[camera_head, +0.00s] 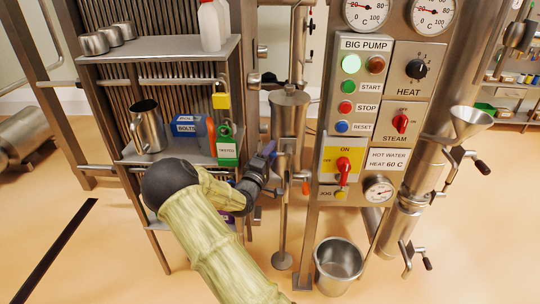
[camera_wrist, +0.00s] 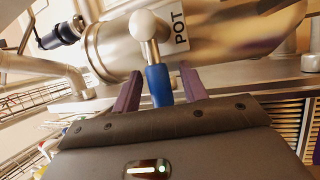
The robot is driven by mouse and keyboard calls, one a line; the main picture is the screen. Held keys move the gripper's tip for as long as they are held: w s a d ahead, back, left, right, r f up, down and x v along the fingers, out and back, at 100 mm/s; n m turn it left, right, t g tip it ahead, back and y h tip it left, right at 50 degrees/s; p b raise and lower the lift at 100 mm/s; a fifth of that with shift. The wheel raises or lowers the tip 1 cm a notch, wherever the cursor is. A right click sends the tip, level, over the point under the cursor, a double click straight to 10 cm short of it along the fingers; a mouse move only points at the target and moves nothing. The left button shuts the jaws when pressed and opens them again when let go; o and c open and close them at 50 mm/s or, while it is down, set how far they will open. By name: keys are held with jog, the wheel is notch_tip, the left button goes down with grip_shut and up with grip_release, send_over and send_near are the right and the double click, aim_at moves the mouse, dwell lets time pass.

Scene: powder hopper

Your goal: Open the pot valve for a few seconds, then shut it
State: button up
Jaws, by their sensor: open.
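The pot (camera_head: 289,112) is a steel vessel in the middle of the head view; its "POT" label (camera_wrist: 182,32) shows in the wrist view. Its valve lever has a blue grip (camera_wrist: 158,85) and a pale rounded hub (camera_wrist: 147,24). In the head view the blue grip (camera_head: 269,149) is partly hidden by my gripper. My gripper (camera_wrist: 160,88) is open, with its two purple fingers on either side of the blue grip. I cannot tell whether either finger touches it.
The control panel (camera_head: 365,48) with buttons and knobs stands close to the right. A shelf rack (camera_head: 160,55) stands left, with a green padlock tag (camera_head: 227,150) near my wrist. A steel bucket (camera_head: 339,262) stands on the floor below the panel. A funnel (camera_head: 470,122) is at the right.

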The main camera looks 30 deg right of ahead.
grip_shut()
jog(key=shift+a, duration=0.1)
